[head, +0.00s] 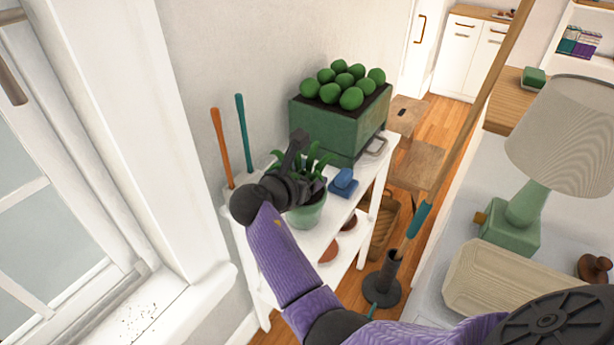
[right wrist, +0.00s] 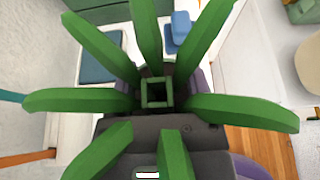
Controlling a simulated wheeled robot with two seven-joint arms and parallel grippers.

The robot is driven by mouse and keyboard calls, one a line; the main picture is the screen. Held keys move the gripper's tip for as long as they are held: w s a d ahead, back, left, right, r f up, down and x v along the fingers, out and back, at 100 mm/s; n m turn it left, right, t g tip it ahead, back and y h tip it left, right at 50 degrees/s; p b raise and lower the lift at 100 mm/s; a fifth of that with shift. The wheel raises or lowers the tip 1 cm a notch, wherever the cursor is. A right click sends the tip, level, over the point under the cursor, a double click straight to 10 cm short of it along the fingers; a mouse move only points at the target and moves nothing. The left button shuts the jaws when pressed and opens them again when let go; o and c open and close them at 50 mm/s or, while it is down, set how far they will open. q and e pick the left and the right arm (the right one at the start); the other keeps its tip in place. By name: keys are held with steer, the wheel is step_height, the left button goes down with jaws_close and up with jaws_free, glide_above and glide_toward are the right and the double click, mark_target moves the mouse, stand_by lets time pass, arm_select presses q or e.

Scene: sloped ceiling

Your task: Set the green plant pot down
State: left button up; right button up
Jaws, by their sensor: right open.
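The green plant pot (head: 308,214) stands upright on the top of the white shelf, beside the wall, with spiky green leaves rising from it. Its leaves (right wrist: 85,103) fan across the right wrist view, where the pot itself is hidden. My right gripper (head: 301,165) is at the plant, close to the pot's rim and among the leaves. It is open; the leaves and my wrist partly hide the fingers, so I cannot tell whether they touch the pot. My left gripper is not in view.
A large green planter (head: 325,128) with round green plants stands behind on the white shelf (head: 340,212). A blue block (head: 343,183) lies right of the pot. Orange (head: 221,145) and teal (head: 243,138) sticks lean by the wall. A lamp (head: 568,130) stands at right.

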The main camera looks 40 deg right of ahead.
arm_select(q)
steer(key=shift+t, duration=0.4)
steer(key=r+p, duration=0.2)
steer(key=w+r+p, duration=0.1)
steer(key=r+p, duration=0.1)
steer(key=p, duration=0.1)
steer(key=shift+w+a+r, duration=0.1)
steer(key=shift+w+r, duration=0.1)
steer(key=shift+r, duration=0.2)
arm_select(e)
steer(key=v, duration=1.2)
steer(key=shift+r, duration=0.1)
